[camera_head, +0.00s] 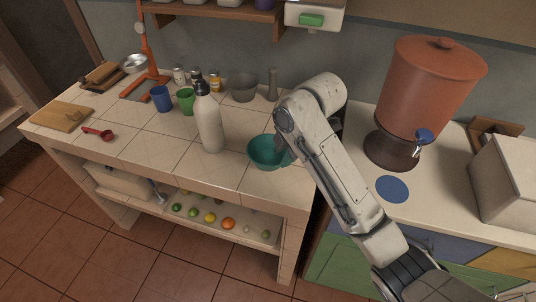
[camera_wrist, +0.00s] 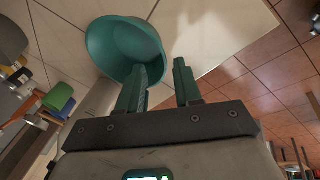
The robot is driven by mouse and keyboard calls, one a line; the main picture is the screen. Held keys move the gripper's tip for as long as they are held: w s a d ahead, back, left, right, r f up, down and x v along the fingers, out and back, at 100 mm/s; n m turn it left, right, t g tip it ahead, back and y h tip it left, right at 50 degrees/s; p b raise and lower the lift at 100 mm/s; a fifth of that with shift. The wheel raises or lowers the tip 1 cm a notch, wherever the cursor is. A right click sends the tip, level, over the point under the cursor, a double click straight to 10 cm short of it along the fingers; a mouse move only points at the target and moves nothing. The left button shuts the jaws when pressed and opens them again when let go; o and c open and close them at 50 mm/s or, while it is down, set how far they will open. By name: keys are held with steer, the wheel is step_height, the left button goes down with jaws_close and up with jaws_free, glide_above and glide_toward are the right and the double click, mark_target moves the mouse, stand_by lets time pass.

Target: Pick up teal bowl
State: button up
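The teal bowl (camera_head: 262,153) stands upright on the tiled counter near its front right part. In the wrist view the bowl (camera_wrist: 112,40) fills the upper middle, with its inside visible. My gripper (camera_wrist: 160,66) is open, with a clear gap between its two fingers. Its left finger overlaps the bowl's inside, and its right finger is outside the bowl, so the near right rim lies between them. I cannot tell whether either finger touches the bowl. In the head view my arm reaches the bowl's right side and hides part of it and the fingertips.
A white bottle (camera_head: 209,122) stands just left of the bowl. A grey bowl (camera_head: 244,88), a green cup (camera_head: 186,101) and a blue cup (camera_head: 161,98) stand farther back. A large orange dispenser (camera_head: 425,85) stands right of my arm. The counter's front edge is close to the bowl.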

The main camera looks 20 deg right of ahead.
mark_target(269, 155)
steer(key=shift+p+x, duration=0.45)
steer(key=shift+x, duration=2.35)
steer(key=shift+s+d, duration=0.1)
steer(key=shift+d, duration=0.05)
jaws_close()
